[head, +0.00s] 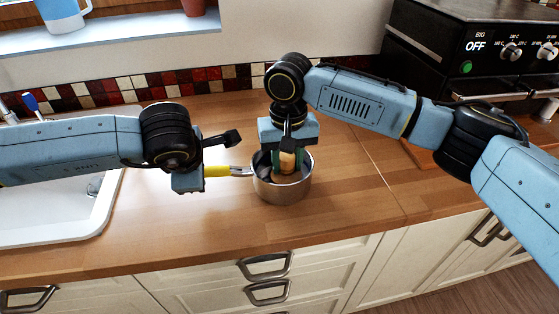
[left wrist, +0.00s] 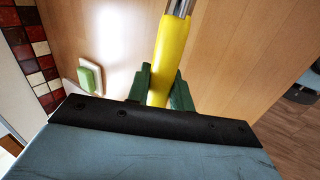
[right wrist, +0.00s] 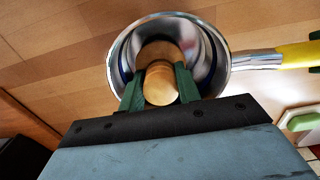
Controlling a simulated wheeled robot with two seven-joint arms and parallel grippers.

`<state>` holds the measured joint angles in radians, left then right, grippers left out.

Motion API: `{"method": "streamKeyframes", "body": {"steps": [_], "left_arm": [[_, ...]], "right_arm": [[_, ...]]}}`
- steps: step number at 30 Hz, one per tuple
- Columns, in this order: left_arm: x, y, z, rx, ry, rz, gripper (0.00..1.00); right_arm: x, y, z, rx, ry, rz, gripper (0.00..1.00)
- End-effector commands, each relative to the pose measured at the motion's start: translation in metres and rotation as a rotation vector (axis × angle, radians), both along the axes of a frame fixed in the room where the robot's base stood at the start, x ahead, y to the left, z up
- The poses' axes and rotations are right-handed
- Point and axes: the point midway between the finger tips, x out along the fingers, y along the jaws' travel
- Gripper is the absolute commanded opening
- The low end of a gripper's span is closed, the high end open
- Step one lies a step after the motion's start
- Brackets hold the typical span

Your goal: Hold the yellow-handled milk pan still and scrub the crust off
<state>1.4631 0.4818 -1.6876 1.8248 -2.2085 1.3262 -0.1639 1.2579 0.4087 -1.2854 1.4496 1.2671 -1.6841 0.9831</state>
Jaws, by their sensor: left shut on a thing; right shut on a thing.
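The steel milk pan (head: 281,191) stands upright on the wooden counter, its yellow handle (head: 217,171) pointing left. My left gripper (head: 204,172) is shut on that handle; the left wrist view shows the green fingers on both sides of the yellow grip (left wrist: 167,52). My right gripper (head: 288,157) points down over the pan, shut on a wooden scrubber (right wrist: 160,82). The scrubber's lower part is inside the pan (right wrist: 214,62), within its rim. The crust cannot be made out; the scrubber and gripper hide much of the pan's floor.
A green sponge (left wrist: 89,77) lies on a pale dish on the counter, hidden in the head view. A white sink (head: 75,215) is at the left, a black stove (head: 450,55) at the back right. The counter (head: 350,190) right of the pan is clear.

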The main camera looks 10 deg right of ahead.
Motion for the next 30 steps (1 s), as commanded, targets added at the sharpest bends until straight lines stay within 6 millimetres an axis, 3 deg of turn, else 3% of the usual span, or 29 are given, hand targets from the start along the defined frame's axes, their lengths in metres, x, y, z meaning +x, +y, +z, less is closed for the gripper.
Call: {"method": "streamKeyframes", "body": {"steps": [3,5,7,24,30], "left_arm": [[-0.001,0.0,-0.002,0.002,0.004,0.0,0.0],[-0.001,0.0,-0.002,0.002,0.004,0.0,0.0],[-0.001,0.0,-0.002,0.002,0.004,0.0,0.0],[-0.001,0.001,-0.002,0.002,0.003,0.0,0.0],[-0.001,0.001,-0.002,0.002,0.003,0.0,0.0]], "right_arm": [[0.0,-0.012,0.0,-0.002,0.001,-0.001,0.12],[0.0,-0.009,0.004,-0.001,0.0,0.001,0.12],[0.001,-0.009,0.024,-0.001,-0.004,0.002,0.12],[0.0,-0.009,0.073,0.0,-0.002,0.001,0.12],[0.0,-0.009,0.082,-0.002,-0.001,0.001,0.12]]}}
